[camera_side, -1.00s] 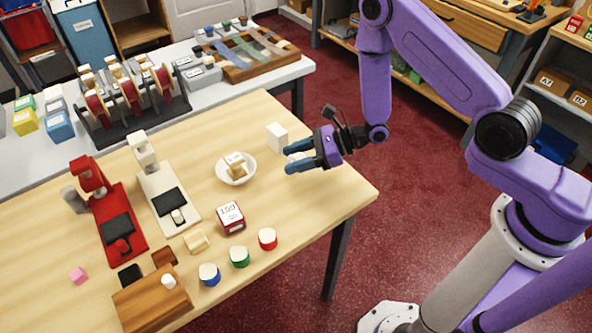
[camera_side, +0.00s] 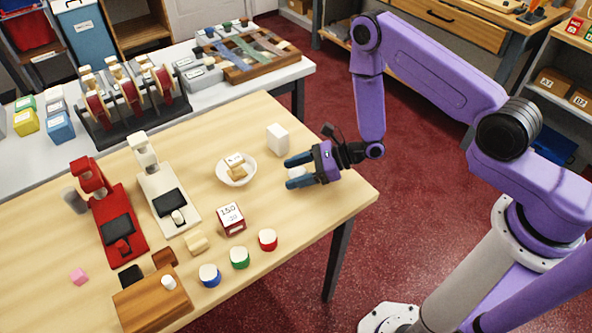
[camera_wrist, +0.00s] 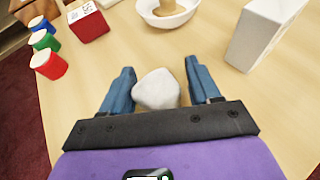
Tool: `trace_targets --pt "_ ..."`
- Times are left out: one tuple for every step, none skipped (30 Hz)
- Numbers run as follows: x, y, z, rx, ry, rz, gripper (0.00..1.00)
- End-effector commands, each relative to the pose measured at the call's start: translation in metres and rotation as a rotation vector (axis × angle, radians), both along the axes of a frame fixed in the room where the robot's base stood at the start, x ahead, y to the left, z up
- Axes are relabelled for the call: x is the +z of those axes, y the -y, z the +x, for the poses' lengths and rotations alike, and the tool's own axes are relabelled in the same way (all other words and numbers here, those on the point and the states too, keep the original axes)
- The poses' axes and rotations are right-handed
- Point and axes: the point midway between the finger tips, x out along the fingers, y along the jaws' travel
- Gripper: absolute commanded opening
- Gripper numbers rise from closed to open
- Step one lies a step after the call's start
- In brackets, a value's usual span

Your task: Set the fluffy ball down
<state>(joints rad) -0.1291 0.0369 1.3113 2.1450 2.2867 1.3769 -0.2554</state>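The fluffy ball (camera_wrist: 157,90) is a whitish, rounded lump between the two blue fingers of my gripper (camera_wrist: 159,66) in the wrist view. The fingers stand apart, with a narrow strip of table showing on the ball's right side and little gap on its left.
A white bowl (camera_side: 222,178) holding tan pieces is left of my gripper. A white block (camera_side: 277,138) stands behind. A red-sided box (camera_side: 231,219) and red (camera_side: 268,240), green (camera_side: 239,258) and blue (camera_side: 209,275) white-topped pots stand front left. Bare table surrounds my gripper.

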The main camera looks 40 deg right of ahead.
Motion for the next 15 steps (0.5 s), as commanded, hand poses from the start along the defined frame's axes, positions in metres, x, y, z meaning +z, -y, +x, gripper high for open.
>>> trace_targets --pt "0.0003 -0.0002 0.0 0.0 0.0 0.0 0.76" --pt "0.0003 -0.0001 -0.0001 0.0 0.0 0.0 0.76" --pt "0.0003 -0.0001 -0.0001 0.0 0.0 0.0 0.76" --pt "0.0003 -0.0001 -0.0001 0.0 0.0 0.0 0.76" --pt "0.0003 -0.0001 -0.0001 0.0 0.0 0.0 0.76" --pt "0.0003 -0.0001 -0.0001 0.0 0.0 0.0 0.76" --pt "0.0003 -0.0001 -0.0001 0.0 0.0 0.0 0.76" --pt "0.0004 -0.0001 -0.0001 0.0 0.0 0.0 0.76" --pt "0.0006 -0.0001 -0.0001 0.0 0.0 0.0 0.76" --pt "0.0011 0.0 0.0 0.0 0.0 0.0 0.76" --pt "0.0018 0.0 0.0 0.0 0.0 0.0 0.76" --pt "0.0036 0.0001 0.0001 0.0 0.0 0.0 0.76" --pt "0.0044 0.0024 -0.0007 -0.002 -0.001 -0.001 0.76" --pt "0.0052 0.0052 -0.002 -0.004 -0.001 0.0 0.76" --pt "0.007 0.0093 -0.0043 -0.004 -0.002 0.0 0.76"
